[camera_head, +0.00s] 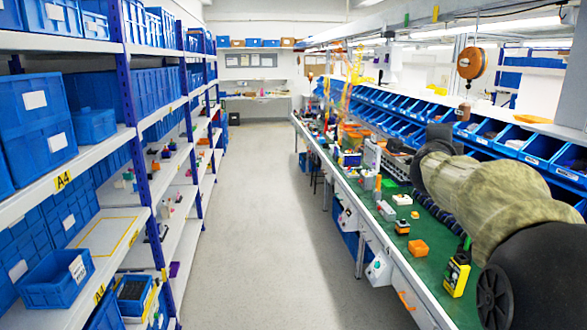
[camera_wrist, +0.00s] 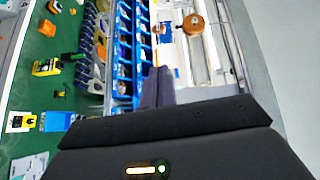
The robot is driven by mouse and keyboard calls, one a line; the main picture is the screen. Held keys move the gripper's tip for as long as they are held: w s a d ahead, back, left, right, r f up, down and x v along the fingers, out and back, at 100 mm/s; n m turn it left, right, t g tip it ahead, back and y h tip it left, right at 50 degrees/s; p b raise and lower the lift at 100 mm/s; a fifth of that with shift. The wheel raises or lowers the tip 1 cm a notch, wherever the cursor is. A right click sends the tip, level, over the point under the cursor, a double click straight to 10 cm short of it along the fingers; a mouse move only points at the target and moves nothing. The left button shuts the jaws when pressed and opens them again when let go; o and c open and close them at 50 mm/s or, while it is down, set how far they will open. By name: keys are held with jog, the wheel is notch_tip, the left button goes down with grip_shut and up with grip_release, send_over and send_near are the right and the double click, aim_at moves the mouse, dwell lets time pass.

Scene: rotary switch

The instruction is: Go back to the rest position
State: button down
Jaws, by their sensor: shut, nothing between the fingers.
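My gripper (camera_wrist: 158,88) shows in the wrist view with its two dark fingers together and nothing between them. It points toward the blue bins and is clear of the bench top. In the head view my arm reaches over the right side of the green-topped workbench (camera_head: 440,262) and hides part of it. A small black and orange device (camera_head: 402,226) stands on the bench, left of my arm. I cannot tell whether it is the rotary switch.
A yellow meter (camera_head: 457,275) stands near the bench edge below my arm; an orange block (camera_head: 418,247) lies left of it. Rows of blue bins (camera_head: 490,130) line the bench's back. An orange reel (camera_head: 470,63) hangs above. The aisle floor (camera_head: 255,200) is clear; shelving (camera_head: 130,140) stands left.

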jog(key=s+a+f+n+g+y, duration=0.1)
jog(key=s+a+f+n+y, duration=0.15)
jog(key=a+f+n, duration=0.35)
jog(key=s+a+f+n+g+y, duration=0.1)
jog(key=a+f+n+g+y, duration=0.15)
jog(key=f, duration=0.65)
jog(key=s+a+f+n+y, duration=0.25)
jog(key=a+f+n, duration=0.2)
jog(key=f, duration=0.25)
jog(key=s+a+f+n+g+y, duration=0.1)
jog(key=s+a+f+n+g, duration=0.2)
jog(key=s+f, duration=0.6)
jog(key=s+a+f+n+g+y, duration=0.1)
jog(key=s+a+f+n+g, duration=0.3)
jog(key=s+f, duration=0.5)
jog(key=s+n+g, duration=0.2)
jog(key=s+n, duration=0.1)
jog(key=shift+f+b, duration=0.25)
jog(key=shift+b, duration=0.1)
